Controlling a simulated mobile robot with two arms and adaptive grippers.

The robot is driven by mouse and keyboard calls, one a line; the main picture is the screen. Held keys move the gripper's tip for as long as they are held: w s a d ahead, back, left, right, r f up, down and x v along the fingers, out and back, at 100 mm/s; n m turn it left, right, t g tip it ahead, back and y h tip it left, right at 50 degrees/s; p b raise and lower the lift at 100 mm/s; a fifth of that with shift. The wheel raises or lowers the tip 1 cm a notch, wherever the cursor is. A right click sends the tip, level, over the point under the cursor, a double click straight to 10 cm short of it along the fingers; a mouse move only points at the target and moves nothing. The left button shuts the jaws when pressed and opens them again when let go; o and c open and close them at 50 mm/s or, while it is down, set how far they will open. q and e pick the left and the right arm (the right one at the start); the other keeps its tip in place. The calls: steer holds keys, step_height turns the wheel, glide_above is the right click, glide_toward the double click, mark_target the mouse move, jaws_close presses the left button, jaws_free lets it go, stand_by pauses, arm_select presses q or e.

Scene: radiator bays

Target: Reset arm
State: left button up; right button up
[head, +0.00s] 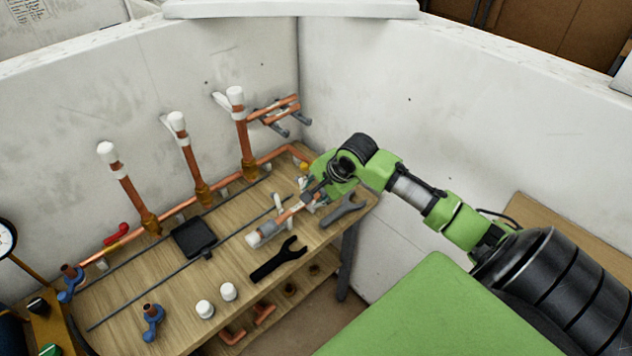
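My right arm comes in from the right, green and black, and reaches over the far right end of the wooden workbench (225,255). Its gripper (312,192) is small in the head view and partly hidden by its own wrist. The gripper is close to the upper end of a short copper pipe piece with a white end (267,230). I cannot tell whether the fingers touch or hold this piece, nor whether they are open. My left gripper is not in view.
Three upright copper pipes with white caps (185,150) stand along the back wall. A black wrench (278,260), a grey wrench (343,208), a black tray (194,238) and two white caps (228,292) lie on the bench. White walls (400,130) enclose the corner.

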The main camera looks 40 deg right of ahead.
steer(key=shift+v, duration=0.9)
